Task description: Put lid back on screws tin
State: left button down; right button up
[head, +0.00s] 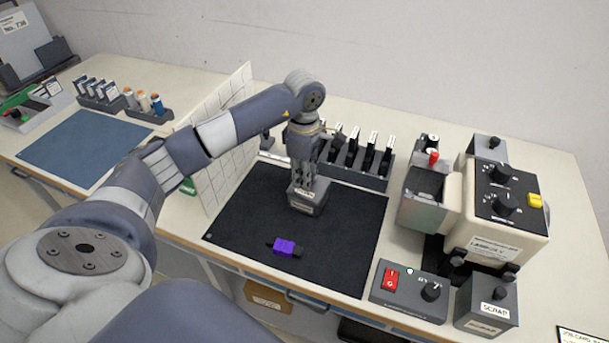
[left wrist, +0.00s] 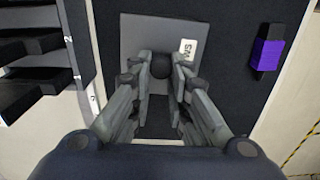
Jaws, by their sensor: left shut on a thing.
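My left gripper (head: 308,178) points down at the middle of the black mat and is shut on the round dark knob (left wrist: 161,65) of a grey lid. The square lid (left wrist: 138,30) bears a white label, partly readable, in the left wrist view. In the head view the grey screws tin (head: 306,204) shows directly under the gripper on the mat. The fingers hide part of the lid, and I cannot tell whether it rests fully on the tin. My right gripper is not in view.
A purple and black part (head: 286,247) lies on the mat (head: 340,225) near its front. Behind stands a rack (head: 350,172) of black holders. A white tiled panel (head: 222,150) stands left. At right are a beige machine (head: 500,215), a switch box (head: 410,290) and a SCRAP tin (head: 487,300).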

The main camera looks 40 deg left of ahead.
pick_arm(q)
jog(key=c, duration=1)
grip_release()
jog(key=shift+o, duration=0.2)
jog(key=shift+r, duration=0.15)
jog(key=shift+r+p, duration=2.05)
jog(key=shift+r, duration=1.35)
grip_shut()
